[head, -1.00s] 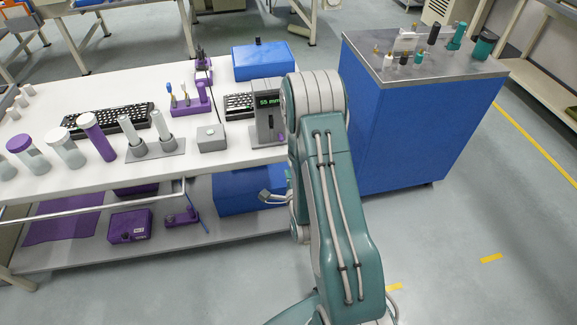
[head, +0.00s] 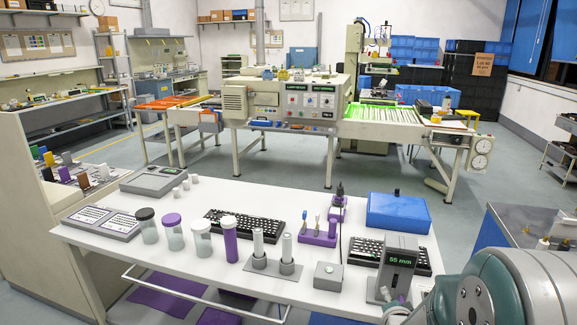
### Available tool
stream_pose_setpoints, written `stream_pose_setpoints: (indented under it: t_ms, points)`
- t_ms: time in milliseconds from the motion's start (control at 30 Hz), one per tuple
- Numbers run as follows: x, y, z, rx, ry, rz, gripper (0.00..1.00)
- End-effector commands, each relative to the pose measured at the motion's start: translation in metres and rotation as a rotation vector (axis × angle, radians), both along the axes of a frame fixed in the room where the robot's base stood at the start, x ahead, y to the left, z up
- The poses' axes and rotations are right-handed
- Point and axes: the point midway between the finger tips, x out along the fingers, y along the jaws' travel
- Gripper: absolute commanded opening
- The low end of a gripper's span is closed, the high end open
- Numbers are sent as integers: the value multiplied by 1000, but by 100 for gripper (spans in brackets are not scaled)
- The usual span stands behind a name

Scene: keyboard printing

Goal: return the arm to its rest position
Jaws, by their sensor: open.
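My arm (head: 485,295) fills the bottom right corner, with its teal and grey joint close to the camera. My gripper (head: 396,306) shows small and partly cut off at the bottom edge, left of that joint and in front of the grey gauge. It looks open, with nothing seen in it. The grey gauge (head: 398,262) stands upright on the white table and reads 55 mm in green.
The white table (head: 180,262) carries two black keyboards (head: 245,227), lidded jars (head: 148,228), tubes, a purple holder (head: 318,237) and a blue box (head: 398,212). A metal-topped blue cabinet (head: 512,228) stands at right. A large machine (head: 290,100) stands behind.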

Motion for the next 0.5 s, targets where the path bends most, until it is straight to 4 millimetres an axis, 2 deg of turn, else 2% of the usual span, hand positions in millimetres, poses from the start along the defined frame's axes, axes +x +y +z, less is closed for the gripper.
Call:
stream_pose_setpoints:
  t_ms: [33, 267, 500]
  points:
    - [-4, 6, 15, -40, 28, 31, 57]
    - [-38, 31, 58, -235, 213, 194, 57]
    - [-96, 56, 98, -426, 390, 401, 57]
